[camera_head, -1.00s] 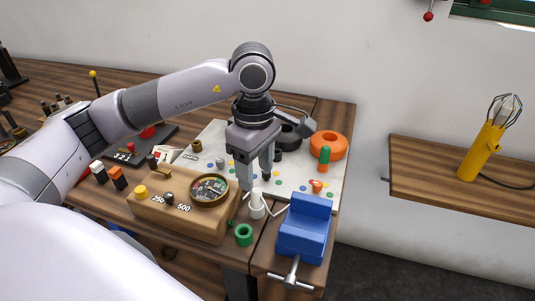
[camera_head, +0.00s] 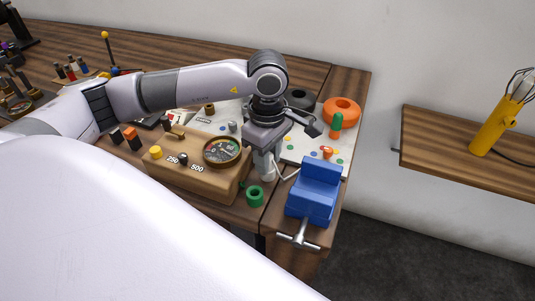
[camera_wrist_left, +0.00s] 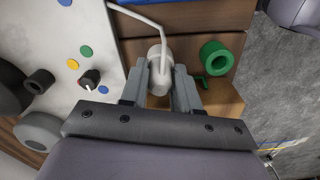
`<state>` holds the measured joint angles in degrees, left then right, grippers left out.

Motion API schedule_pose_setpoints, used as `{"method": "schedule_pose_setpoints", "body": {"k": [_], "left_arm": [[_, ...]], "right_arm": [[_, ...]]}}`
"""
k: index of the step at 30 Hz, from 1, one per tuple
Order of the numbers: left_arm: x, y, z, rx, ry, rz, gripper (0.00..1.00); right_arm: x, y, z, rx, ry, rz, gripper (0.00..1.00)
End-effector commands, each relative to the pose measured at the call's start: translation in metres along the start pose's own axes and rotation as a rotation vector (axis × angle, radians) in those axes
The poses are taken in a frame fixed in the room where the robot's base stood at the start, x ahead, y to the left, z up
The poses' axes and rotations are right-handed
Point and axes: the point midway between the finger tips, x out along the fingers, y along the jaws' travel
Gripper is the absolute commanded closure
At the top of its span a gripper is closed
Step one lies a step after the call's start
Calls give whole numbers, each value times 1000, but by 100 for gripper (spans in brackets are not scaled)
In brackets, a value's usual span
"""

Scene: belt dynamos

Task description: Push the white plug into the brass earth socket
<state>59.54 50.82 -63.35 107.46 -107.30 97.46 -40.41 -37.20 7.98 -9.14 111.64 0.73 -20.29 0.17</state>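The white plug (camera_wrist_left: 158,72) with its white cord is between the two fingers of my left gripper (camera_wrist_left: 160,84), which look closed against its sides. In the head view the left gripper (camera_head: 268,166) points down beside the wooden meter box (camera_head: 196,182), with the white plug (camera_head: 267,175) partly hidden by the fingers. I cannot tell whether the plug touches the surface below. A small brass-brown ring-shaped piece (camera_head: 209,108) stands behind the meter box; I cannot tell whether it is the earth socket. My right gripper is not in view.
A green ring (camera_head: 255,196) lies in front of the plug, and a blue vise (camera_head: 313,193) stands to its right. A yellow lamp (camera_head: 493,132) is on a separate shelf.

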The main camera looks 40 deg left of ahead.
Motion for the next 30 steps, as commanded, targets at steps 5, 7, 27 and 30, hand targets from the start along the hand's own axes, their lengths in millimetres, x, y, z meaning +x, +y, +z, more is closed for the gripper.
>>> {"method": "schedule_pose_setpoints", "body": {"k": [5,7,27,30], "left_arm": [[0,0,0,0,0,0,100],[0,0,0,0,0,0,61],[-2,0,0,0,0,0,61],[-2,0,0,0,0,0,94]], "right_arm": [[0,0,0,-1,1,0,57],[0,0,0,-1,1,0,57],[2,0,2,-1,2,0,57],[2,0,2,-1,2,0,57]]}}
